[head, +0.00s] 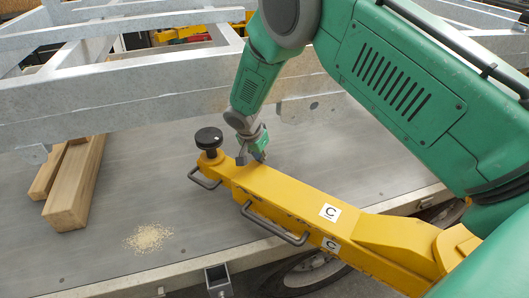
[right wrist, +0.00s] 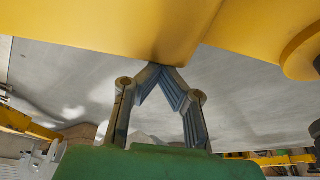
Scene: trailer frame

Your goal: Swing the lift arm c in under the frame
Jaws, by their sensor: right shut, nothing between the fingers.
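The yellow lift arm c (head: 290,192), marked with C labels, reaches from the lower right over the grey deck. A black round pad (head: 208,138) stands on its far end, and two dark handles (head: 275,228) are on its near side. The pad appears just in front of the galvanized frame's lower beam (head: 150,90). My right gripper (head: 257,155) is shut and empty at the far side of lift arm c, close to its pad end. In the right wrist view its fingertips (right wrist: 164,70) meet at the yellow edge (right wrist: 130,25); I cannot tell whether they touch. My left gripper is out of view.
Wooden beams (head: 75,185) lie on the deck at the left, under the frame. A patch of sawdust (head: 148,238) lies on the deck. A wheel (head: 305,272) shows below the deck edge. The deck between the wood and the lift arm is otherwise clear.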

